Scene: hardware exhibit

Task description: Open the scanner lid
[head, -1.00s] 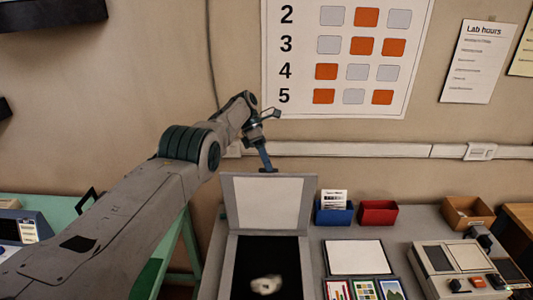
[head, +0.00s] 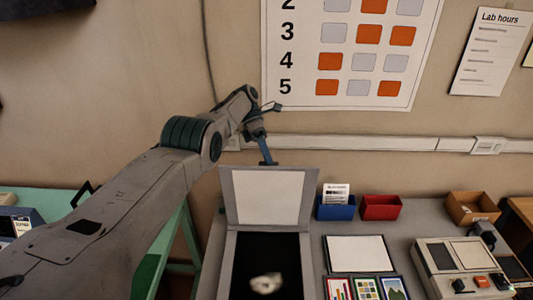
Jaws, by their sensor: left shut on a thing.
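The scanner's lid (head: 268,197) stands raised, its white inner face toward me. The dark scanner bed (head: 250,265) lies uncovered below it, with a small pale blurred thing (head: 265,283) over it. My left gripper (head: 268,162) is at the top edge of the lid, shut on that edge. My left arm reaches in from the left. My right gripper is not in view.
A blue bin (head: 336,211) with a card and a red bin (head: 381,211) stand right of the lid. A white panel (head: 359,253) and picture cards (head: 367,288) lie beside the scanner. A control box (head: 462,268) and a brown bin (head: 472,208) are farther right. The wall is close behind.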

